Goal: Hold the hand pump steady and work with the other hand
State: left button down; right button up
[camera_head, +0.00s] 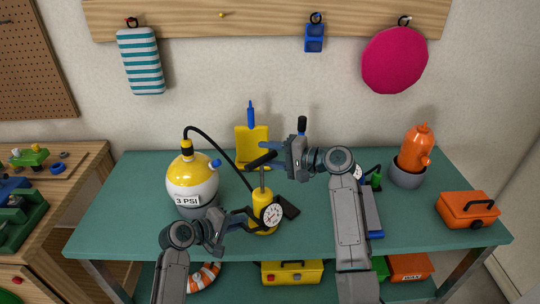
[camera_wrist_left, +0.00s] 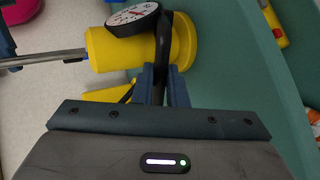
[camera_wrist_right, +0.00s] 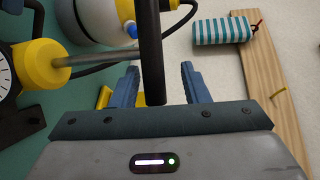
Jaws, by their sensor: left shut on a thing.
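The yellow hand pump (camera_head: 263,201) stands on the green table, with a round white gauge (camera_head: 271,215), a grey rod and a black T-handle (camera_head: 262,160). My left gripper (camera_head: 246,218) is shut on a black part beside the pump's yellow body, seen in the left wrist view (camera_wrist_left: 160,85). My right gripper (camera_head: 271,149) is open at the handle. In the right wrist view the black handle bar (camera_wrist_right: 150,45) runs between its spread fingers, with a gap on the right. A black hose (camera_head: 222,150) links the pump to a yellow-white ball (camera_head: 192,180) labelled 3 PSI.
A yellow holder (camera_head: 250,145) stands behind the pump. On the right are an orange bottle (camera_head: 416,148) in a grey bowl (camera_head: 408,172) and an orange toolbox (camera_head: 467,210). A wooden rail (camera_head: 265,19) with hanging items is above. The table's front left is clear.

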jog(key=shift+d, duration=0.1)
jog(key=v, duration=1.1)
jog(key=shift+s+d, duration=0.25)
jog(key=shift+d, duration=0.1)
jog(key=shift+r, duration=0.15)
notch_tip(320, 180, up, 7)
dwell(0.3)
